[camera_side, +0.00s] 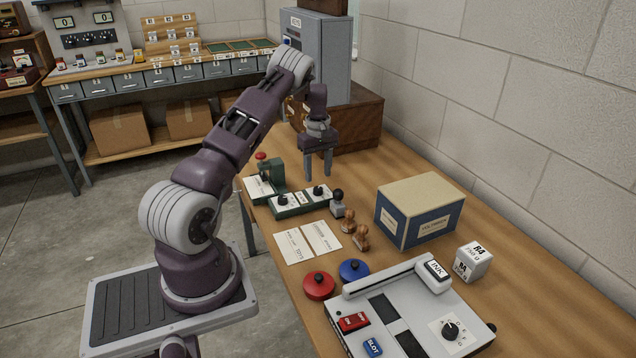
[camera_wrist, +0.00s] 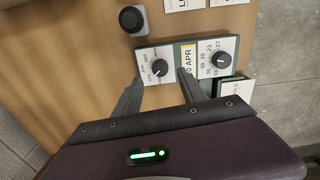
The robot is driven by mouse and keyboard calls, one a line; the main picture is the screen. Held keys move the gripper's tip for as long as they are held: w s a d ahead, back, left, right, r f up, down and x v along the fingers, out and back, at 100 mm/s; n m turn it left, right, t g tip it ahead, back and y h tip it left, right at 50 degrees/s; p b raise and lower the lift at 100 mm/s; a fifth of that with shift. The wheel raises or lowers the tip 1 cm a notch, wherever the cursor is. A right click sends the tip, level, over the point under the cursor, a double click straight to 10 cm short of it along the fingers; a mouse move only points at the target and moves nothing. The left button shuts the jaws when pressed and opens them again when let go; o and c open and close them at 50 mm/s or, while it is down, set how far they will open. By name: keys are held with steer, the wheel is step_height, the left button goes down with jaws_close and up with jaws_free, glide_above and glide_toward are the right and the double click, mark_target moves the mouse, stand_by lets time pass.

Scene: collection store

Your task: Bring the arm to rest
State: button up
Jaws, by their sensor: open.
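My gripper (camera_side: 318,163) is open and empty, with its fingers pointing down above the work table (camera_side: 500,265). In the side view it hangs above the far part of the table, just behind a green device with white dial plates (camera_side: 301,201). In the wrist view the two fingers of my gripper (camera_wrist: 158,90) spread on either side of one dial plate of this device (camera_wrist: 160,66). They appear to be above it; I cannot tell the exact height. A strip reading "APR" (camera_wrist: 188,59) shows between the two dial plates.
A green press with a red knob (camera_side: 275,175), a black-knobbed stamp (camera_side: 338,202) and wooden stamps (camera_side: 355,230) stand close by. Cards (camera_side: 308,240), red (camera_side: 319,285) and blue (camera_side: 354,270) pads, a box (camera_side: 420,210), a white cube (camera_side: 473,261) and a white machine (camera_side: 410,310) occupy the near table.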

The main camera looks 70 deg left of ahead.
steer(key=shift+r, duration=0.95)
